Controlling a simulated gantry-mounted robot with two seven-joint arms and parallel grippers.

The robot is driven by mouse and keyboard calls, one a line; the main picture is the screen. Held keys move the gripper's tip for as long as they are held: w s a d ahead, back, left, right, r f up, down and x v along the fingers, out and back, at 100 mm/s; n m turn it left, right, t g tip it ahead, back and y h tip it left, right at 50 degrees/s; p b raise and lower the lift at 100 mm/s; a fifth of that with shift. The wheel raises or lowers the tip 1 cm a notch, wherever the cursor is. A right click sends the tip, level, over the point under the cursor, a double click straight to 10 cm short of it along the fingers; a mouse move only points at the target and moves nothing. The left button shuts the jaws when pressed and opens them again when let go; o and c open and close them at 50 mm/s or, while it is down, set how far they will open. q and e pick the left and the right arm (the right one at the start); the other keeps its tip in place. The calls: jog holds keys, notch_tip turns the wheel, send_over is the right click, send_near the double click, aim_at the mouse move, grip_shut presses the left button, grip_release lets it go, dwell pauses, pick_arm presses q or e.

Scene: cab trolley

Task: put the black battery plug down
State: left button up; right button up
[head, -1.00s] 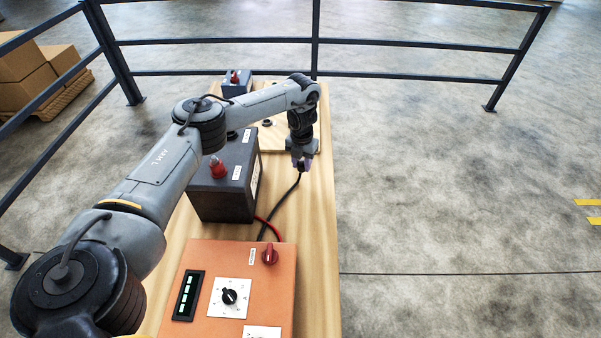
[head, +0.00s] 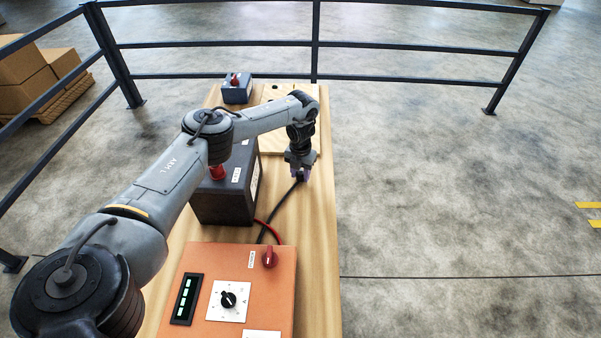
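My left gripper (head: 301,176) points down over the right side of the wooden trolley top (head: 318,240), to the right of the dark battery (head: 222,205). A black cable (head: 281,210) runs from behind the orange box up to its fingertips. The gripper appears shut on the black battery plug at the cable's end; the plug itself is mostly hidden by the fingers. It is low over the wood, but I cannot tell whether the plug touches it. A red plug (head: 217,172) sits on the battery, partly covered by my arm. My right gripper is not in view.
The orange box (head: 230,262) with a red knob (head: 269,258) and black dial (head: 228,300) stands at the front. A small dark box (head: 237,92) is at the back. Bare wood lies along the right edge. A railing (head: 400,80) stands behind the trolley.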

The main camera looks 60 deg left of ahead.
aim_at(301, 170)
pick_arm(q)
jog(key=o, duration=0.3)
jog(key=shift+o, duration=0.2)
notch_tip(301, 170, up, 7)
jog(key=shift+f+p, duration=0.1)
jog(key=shift+p, duration=0.5)
notch_tip(301, 170, up, 4)
jog(key=shift+r+p, duration=0.1)
jog(key=shift+p, duration=1.05)
jog(key=shift+r+p, duration=0.35)
jog(key=shift+r, duration=0.3)
